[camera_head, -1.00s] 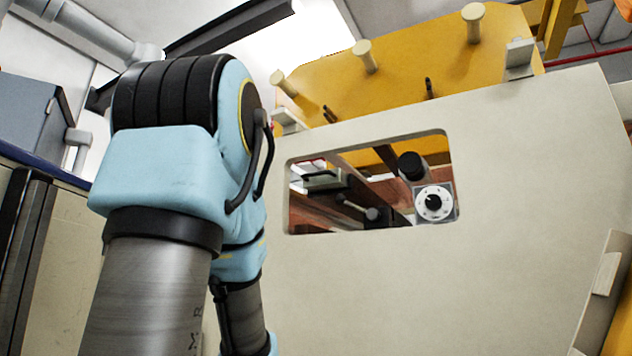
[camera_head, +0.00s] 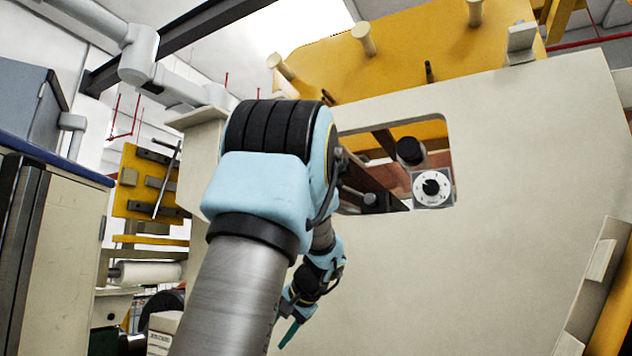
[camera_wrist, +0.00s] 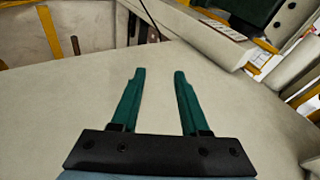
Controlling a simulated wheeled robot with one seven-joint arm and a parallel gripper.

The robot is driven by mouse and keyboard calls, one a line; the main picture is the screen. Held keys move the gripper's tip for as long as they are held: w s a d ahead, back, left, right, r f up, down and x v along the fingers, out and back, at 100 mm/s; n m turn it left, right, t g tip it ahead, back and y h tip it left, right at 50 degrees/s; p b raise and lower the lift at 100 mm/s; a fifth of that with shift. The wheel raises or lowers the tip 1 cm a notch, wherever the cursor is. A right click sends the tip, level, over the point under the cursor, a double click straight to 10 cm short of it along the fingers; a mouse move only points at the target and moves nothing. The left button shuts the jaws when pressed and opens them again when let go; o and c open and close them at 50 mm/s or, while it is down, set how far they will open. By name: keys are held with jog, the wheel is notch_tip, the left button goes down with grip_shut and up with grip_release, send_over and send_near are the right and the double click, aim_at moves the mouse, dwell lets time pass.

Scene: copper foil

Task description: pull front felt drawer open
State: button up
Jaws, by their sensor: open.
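I cannot make out the front felt drawer in either view. My gripper (camera_wrist: 159,74) is open in the wrist view, with two green fingers apart and nothing between them. Behind the fingers is a broad, plain cream surface (camera_wrist: 60,110). Whether the fingers touch it I cannot tell. In the head view a green finger of my gripper (camera_head: 290,333) shows low in the middle, below my light-blue arm, which hides part of the cream machine panel (camera_head: 500,200).
The cream panel has a window with a white round dial (camera_head: 432,188). Yellow plates with pegs (camera_head: 400,60) stand above it. A cream beam (camera_wrist: 212,38) crosses the wrist view's upper right.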

jog(key=w+d+r+t+y, duration=0.1)
jog(key=w+d+r+t, duration=0.1)
jog(key=r, duration=0.5)
jog(key=w+d+r+t+y, duration=0.1)
jog(key=w+d+r+y, duration=0.15)
jog(key=r, duration=0.35)
jog(key=s+d+r+n+t+y, duration=0.15)
jog(key=d+r, duration=0.25)
jog(key=r, duration=0.6)
jog(key=s+d+r+t+y, duration=0.2)
jog(key=s+d+r, duration=0.15)
jog(key=r, duration=0.65)
jog(key=s+d+r+n+t+y, duration=0.15)
jog(key=d+r, duration=0.25)
jog(key=r, duration=0.5)
jog(key=shift+m+t, duration=0.3)
jog(key=shift+m, duration=0.2)
jog(key=p+x, duration=0.2)
jog(key=x, duration=0.2)
jog(key=p+x, duration=0.3)
jog(key=x, duration=0.2)
jog(key=shift+s+a+r+p, duration=0.1)
jog(key=shift+s+r+p, duration=0.15)
jog(key=shift+p, duration=0.1)
jog(key=shift+w+a+f, duration=0.1)
jog(key=shift+w+a, duration=0.4)
jog(key=shift+w, duration=0.05)
grip_shut()
